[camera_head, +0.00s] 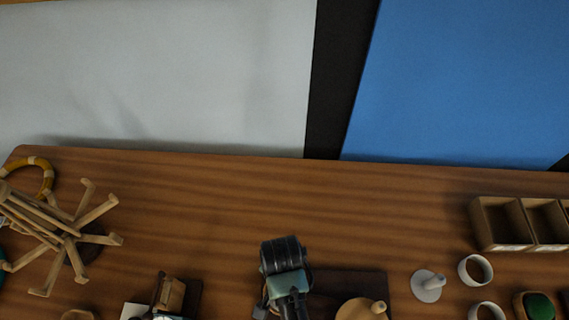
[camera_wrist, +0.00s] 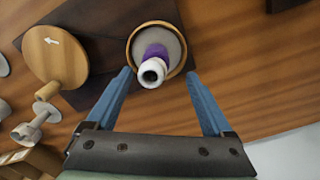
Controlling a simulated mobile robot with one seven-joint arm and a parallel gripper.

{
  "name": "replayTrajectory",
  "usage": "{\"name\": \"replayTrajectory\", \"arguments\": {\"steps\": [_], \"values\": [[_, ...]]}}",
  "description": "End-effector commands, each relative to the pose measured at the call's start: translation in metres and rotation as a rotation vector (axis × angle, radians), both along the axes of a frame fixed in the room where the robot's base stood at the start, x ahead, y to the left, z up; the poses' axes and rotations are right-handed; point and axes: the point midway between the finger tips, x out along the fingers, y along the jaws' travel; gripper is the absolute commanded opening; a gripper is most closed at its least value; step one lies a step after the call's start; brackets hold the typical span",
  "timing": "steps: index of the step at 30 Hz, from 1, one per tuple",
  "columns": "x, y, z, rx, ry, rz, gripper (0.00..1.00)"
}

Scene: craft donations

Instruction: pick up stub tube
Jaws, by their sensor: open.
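A short hollow tube (camera_wrist: 153,68), white at its near end with a purple band, stands end-up in a round wooden dish (camera_wrist: 179,18) with a grey inside, in the wrist view. I take it to be the stub tube. My gripper (camera_wrist: 158,72) is open, its two blue fingers on either side of the tube with space on both sides. I cannot tell how far above it the fingertips are. In the head view my own arm covers this spot, and the tube is not visible there.
A round wooden disc with a knob (camera_head: 362,309) lies close beside the dish; a dark mat (camera_head: 345,282) is under them. A grey disc with a stem (camera_head: 428,286), white rings (camera_head: 475,270) and a wooden box (camera_head: 500,222) stand right. A wooden rack (camera_head: 70,235) stands left. The back middle table is clear.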

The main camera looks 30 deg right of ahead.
Motion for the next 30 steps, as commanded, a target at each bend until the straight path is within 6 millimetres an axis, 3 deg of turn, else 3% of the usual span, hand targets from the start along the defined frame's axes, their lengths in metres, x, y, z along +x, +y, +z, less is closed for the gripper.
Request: {"name": "replayTrajectory", "arguments": {"steps": [5,15,23,30], "values": [[-0.003,0.000,-0.011,0.001,0.003,0.000,0.86],[-0.008,-0.001,-0.053,-0.001,0.000,0.001,0.86],[-0.008,-0.001,-0.056,-0.001,-0.002,0.001,0.86],[-0.008,-0.001,-0.056,-0.001,-0.002,0.001,0.46]]}}
